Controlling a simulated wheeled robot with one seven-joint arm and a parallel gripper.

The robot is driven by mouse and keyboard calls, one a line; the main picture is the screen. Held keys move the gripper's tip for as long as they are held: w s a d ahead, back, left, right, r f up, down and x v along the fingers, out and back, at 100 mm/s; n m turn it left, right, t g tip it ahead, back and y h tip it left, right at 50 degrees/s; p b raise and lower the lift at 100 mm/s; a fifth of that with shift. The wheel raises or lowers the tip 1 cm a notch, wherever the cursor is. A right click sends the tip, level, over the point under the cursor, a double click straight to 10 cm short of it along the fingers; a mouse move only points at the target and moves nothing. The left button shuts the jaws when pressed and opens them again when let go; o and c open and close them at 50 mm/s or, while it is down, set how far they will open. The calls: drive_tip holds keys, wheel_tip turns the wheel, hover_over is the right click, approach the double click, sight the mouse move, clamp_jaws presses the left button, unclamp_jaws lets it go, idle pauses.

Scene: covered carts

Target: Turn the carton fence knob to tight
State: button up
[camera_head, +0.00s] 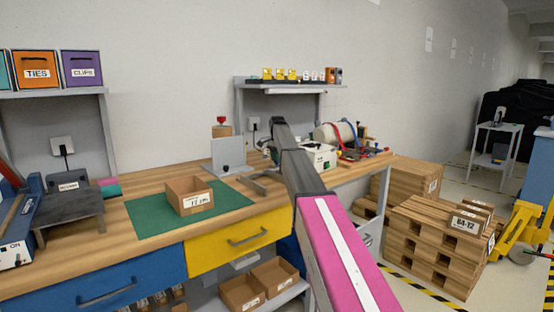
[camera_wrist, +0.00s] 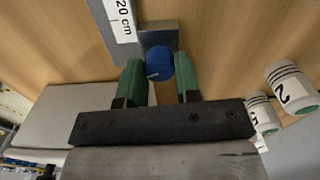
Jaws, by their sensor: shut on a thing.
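The knob (camera_wrist: 159,63) is a small blue cylinder with a pale mark on its face, seen in the wrist view. It sits at the end of a grey metal piece (camera_wrist: 150,40), beside a white label strip reading 20 cm (camera_wrist: 123,20). My gripper (camera_wrist: 160,74) has two green fingers, one on each side of the knob, and is shut on it. Whether the knob is at tight cannot be read from its mark. In the head view my arm covers part of the bench, and I cannot make out the knob or my gripper there.
Two white numbered cylinders (camera_wrist: 290,88) stand right of my gripper in the wrist view. In the head view, an open carton (camera_head: 188,207) sits on a green mat (camera_head: 147,222), near an upright grey plate (camera_head: 228,152). A white box (camera_head: 320,156) stands right of my arm.

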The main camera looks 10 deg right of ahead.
drive_tip(key=shift+m, duration=0.5)
drive_tip(key=o, duration=0.9)
wheel_tip(320, 180, up, 11)
drive_tip(key=shift+f, duration=0.1)
idle(0.3)
